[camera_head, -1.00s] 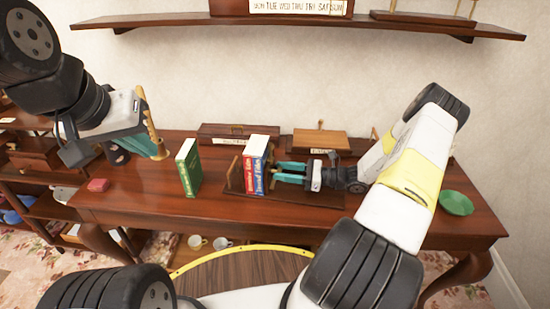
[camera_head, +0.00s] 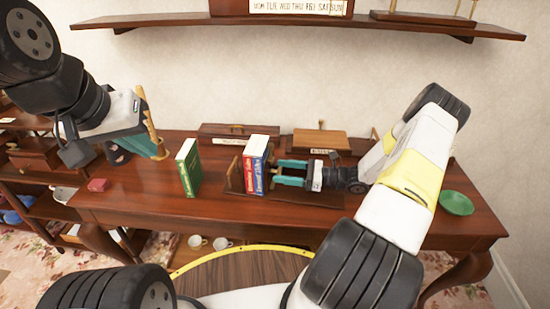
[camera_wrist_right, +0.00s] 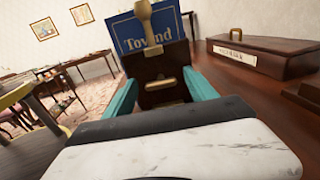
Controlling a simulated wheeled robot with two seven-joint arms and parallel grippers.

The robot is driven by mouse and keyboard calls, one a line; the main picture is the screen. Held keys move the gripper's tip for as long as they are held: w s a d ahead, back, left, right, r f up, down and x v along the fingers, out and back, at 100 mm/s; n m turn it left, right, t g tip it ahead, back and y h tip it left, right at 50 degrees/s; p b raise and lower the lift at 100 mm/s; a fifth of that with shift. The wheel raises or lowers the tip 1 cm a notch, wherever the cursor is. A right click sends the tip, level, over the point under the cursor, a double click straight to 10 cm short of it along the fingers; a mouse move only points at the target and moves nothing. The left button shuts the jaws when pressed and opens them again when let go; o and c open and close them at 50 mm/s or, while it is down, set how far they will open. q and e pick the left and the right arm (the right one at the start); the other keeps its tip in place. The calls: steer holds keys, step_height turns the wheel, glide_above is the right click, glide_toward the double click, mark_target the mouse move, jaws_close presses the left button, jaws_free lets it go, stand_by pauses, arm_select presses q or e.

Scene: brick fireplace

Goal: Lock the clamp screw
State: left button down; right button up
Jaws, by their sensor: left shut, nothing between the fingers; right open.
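A dark wooden book rack (camera_head: 312,194) with upright ends lies on the desk, holding a red book (camera_head: 249,178) and a blue book (camera_head: 262,172). My right gripper (camera_head: 276,172) is open just right of the books. In the right wrist view, its teal fingers stand either side of a dark wooden block (camera_wrist_right: 160,95) with a brass fitting (camera_wrist_right: 160,83) and a brass screw (camera_wrist_right: 145,20) rising above it. I cannot tell whether the fingers touch the block. My left gripper (camera_head: 160,150) is shut and empty above the desk's left part.
A green book (camera_head: 188,167) stands left of the rack. A wooden box (camera_head: 238,131) and another wooden box (camera_head: 320,139) sit behind. A green bowl (camera_head: 456,203) is at the right, a small red box (camera_head: 98,185) at the left. A shelf (camera_head: 300,24) hangs above.

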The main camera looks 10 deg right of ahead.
steer(key=v, duration=0.7)
steer(key=shift+s+d, duration=0.15)
steer(key=shift+d, duration=0.15)
steer(key=s+a+r+n+g+h, duration=0.4)
steer(key=r+n, duration=0.2)
steer(key=r, duration=0.3)
steer(key=s+a+r+n+g+h, duration=0.3)
steer(key=s+a+r+n+h, duration=0.15)
steer(key=r+n, duration=0.3)
steer(key=s+a+r+n+t+h, duration=0.1)
steer(key=s+r+n+t+h, duration=0.5)
steer(key=s+r+n, duration=0.3)
steer(key=s+r, duration=0.4)
steer(key=r, duration=0.1)
steer(key=shift+r+t, duration=0.35)
steer(key=shift+t, duration=0.05)
steer(key=shift+s+n, duration=0.1)
steer(key=shift+n, duration=0.15)
